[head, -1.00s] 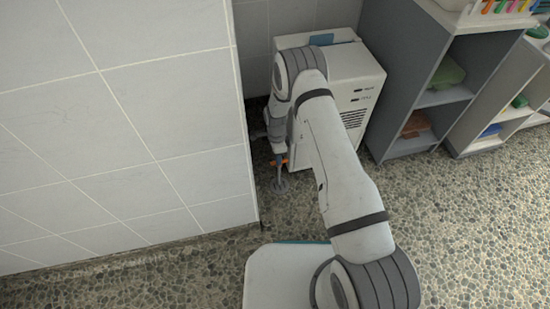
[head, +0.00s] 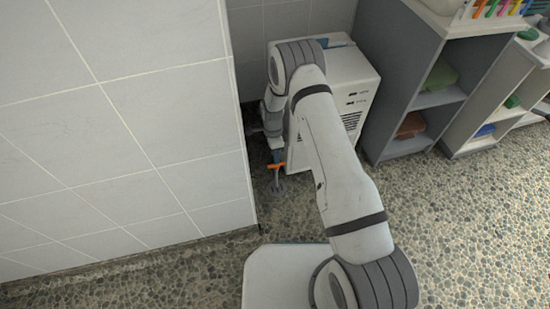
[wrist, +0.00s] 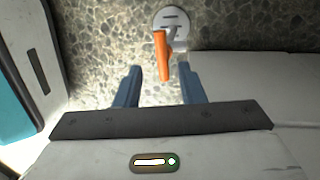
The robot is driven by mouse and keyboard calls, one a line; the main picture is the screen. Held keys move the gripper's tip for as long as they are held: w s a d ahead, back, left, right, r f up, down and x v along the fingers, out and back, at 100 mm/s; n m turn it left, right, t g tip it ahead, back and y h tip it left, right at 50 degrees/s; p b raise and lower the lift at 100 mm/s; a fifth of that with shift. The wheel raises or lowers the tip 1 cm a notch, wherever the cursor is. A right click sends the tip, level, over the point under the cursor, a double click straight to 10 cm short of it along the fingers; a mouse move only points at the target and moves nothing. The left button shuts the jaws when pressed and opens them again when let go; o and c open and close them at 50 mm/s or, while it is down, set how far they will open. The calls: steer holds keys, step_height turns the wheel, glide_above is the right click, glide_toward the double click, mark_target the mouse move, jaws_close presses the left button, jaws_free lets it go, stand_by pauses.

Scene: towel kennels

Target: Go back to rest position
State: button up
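My gripper (wrist: 158,68) shows two blue fingers in the wrist view, spread apart with nothing held between them. An orange handle (wrist: 162,55) on a round grey floor fitting (wrist: 172,22) lies just beyond the fingertips, in line with the gap. In the head view my gripper (head: 276,158) points down just above the orange handle (head: 277,167). The fitting's grey base (head: 277,188) is on the floor below it. My arm reaches forward and bends down there, hiding part of the area behind it.
A white machine (head: 345,75) with a vent stands close behind and right of my arm. A tiled wall (head: 130,130) is close on the left. A grey shelf (head: 395,90) with folded cloths stands at the right. The pebbled floor (head: 460,230) at front right is clear.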

steer(key=r, duration=0.3)
steer(key=shift+w+r+p, duration=0.1)
steer(key=shift+w+p, duration=0.15)
steer(key=shift+p, duration=0.05)
